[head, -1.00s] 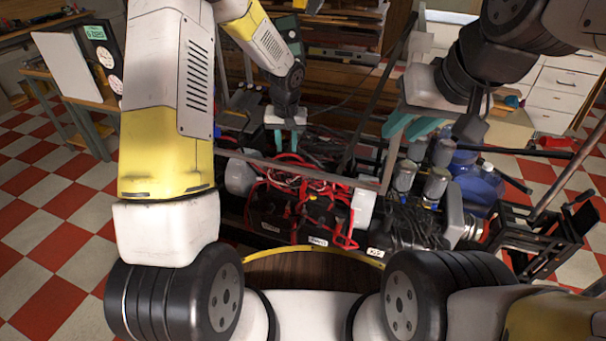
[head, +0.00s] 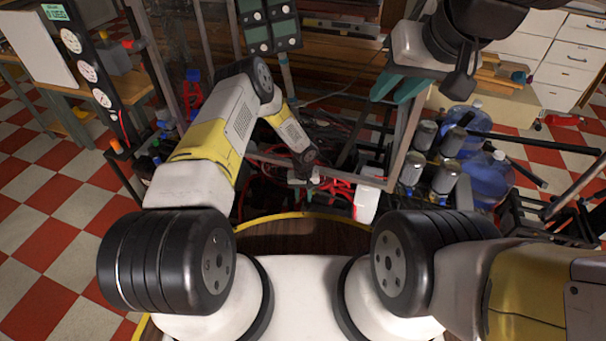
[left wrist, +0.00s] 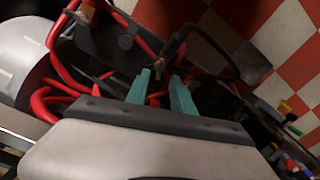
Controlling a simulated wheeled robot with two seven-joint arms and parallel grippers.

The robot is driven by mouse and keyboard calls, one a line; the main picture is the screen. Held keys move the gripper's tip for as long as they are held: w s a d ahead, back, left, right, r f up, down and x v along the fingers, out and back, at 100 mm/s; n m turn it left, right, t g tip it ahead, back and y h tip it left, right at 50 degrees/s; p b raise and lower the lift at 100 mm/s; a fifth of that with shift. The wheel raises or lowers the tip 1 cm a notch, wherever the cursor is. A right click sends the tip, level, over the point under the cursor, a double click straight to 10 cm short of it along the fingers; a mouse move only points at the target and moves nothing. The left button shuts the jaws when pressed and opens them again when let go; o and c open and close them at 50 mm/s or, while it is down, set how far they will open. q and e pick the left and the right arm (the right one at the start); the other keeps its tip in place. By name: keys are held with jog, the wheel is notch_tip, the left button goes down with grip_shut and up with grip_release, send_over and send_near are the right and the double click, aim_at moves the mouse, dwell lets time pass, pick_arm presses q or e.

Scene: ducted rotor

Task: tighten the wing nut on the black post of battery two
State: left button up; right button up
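My left gripper (head: 314,183) is low over the dark batteries and red cables (head: 341,184) in the middle of the head view; my forearm hides much of them. In the left wrist view its teal fingers (left wrist: 160,82) are apart, pointing at a black battery-like body (left wrist: 108,42) with red cables around it. A small metallic piece (left wrist: 159,71) shows near the gap between the fingertips; I cannot tell for sure that it is the wing nut, or which battery it belongs to. No label is readable. My right gripper (head: 399,88) is raised at upper right, teal fingers apart and empty.
A metal frame bar (head: 405,125) stands right of the left gripper. Grey cylinders (head: 447,143) and blue jugs (head: 487,172) stand further right. A black panel with gauges (head: 92,75) is at left. A black loop (left wrist: 205,40) lies close beyond the left fingers.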

aim_at(303, 208)
pick_arm(q)
jog(key=shift+f, duration=2.35)
jog(key=shift+c, duration=0.4)
grip_shut()
